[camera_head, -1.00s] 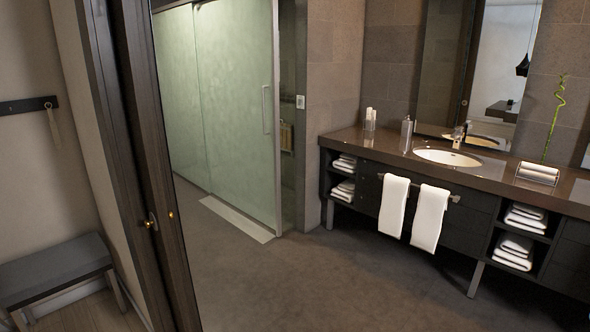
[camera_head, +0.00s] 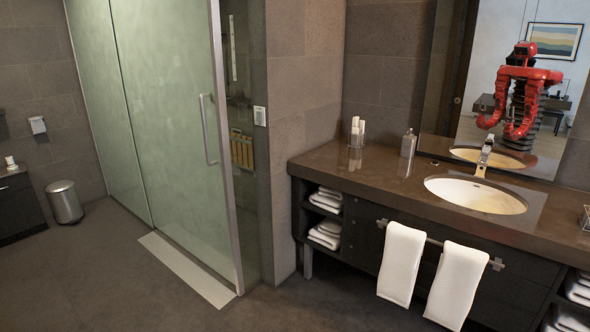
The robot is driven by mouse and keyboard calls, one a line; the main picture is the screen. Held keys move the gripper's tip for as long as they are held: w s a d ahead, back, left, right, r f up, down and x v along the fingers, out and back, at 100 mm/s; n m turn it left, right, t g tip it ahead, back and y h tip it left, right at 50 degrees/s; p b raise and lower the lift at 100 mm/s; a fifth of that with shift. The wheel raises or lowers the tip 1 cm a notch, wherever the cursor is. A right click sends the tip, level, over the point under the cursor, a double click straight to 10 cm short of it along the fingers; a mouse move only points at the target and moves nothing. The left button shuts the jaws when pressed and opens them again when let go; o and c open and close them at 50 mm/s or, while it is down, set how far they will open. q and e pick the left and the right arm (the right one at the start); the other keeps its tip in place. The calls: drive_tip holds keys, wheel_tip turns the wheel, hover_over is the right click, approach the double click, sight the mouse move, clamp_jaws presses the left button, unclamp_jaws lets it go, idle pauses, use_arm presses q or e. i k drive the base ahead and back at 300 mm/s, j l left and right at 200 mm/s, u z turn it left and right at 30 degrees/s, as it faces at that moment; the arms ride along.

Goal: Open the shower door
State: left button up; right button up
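The frosted glass shower door (camera_head: 170,140) stands left of centre, with a metal frame along its right edge. It looks shut. Its vertical metal handle (camera_head: 208,130) is near that right edge. Neither of my grippers shows directly in the head view. My red body and arms appear only as a reflection in the mirror at the upper right, too small to tell the gripper state.
A vanity counter (camera_head: 330,165) with a sink (camera_head: 475,194) and hanging white towels (camera_head: 401,262) fills the right. A bin (camera_head: 64,201) and a dark cabinet (camera_head: 18,205) stand at the left. The floor (camera_head: 110,275) before the shower is clear.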

sight(163, 46)
drive_tip(key=i+u, duration=0.1)
drive_tip(key=i, duration=0.5)
drive_tip(key=i+l+u, duration=0.1)
drive_tip(key=i, duration=0.5)
drive_tip(key=i+u, duration=1)
drive_tip(key=u, duration=0.15)
